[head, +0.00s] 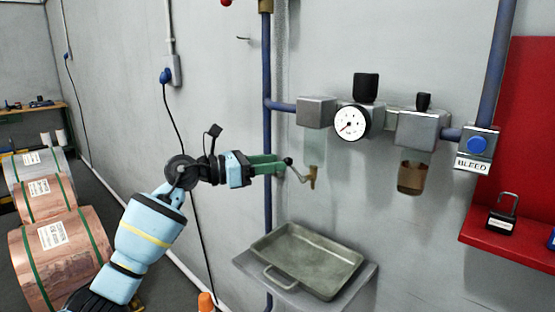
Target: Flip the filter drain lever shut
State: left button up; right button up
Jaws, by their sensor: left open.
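The filter drain lever (298,173) is a thin metal arm with a dark round knob (288,161) at its end. It slants up and left from a small brass drain cock (312,178) below the pale, see-through filter bowl (314,148). My left gripper (282,165) comes in from the left with its green fingers apart. Its fingertips are at the knob, level with it in the picture. I cannot tell whether they touch it or whether the knob is between them. My right gripper is not in view.
A metal tray (278,284) sits on a wall shelf below the drain. A gauge (351,122), an amber bowl (412,177) and a blue BLEED button (477,145) are to the right. A blue vertical pipe (267,70) runs close by the gripper. Copper coils (60,262) stand at left.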

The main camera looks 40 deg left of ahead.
aim_at(295, 170)
pick_arm(q)
jog(key=shift+x, duration=1.15)
grip_shut()
jog(key=shift+f, duration=0.1)
jog(key=shift+f, duration=0.1)
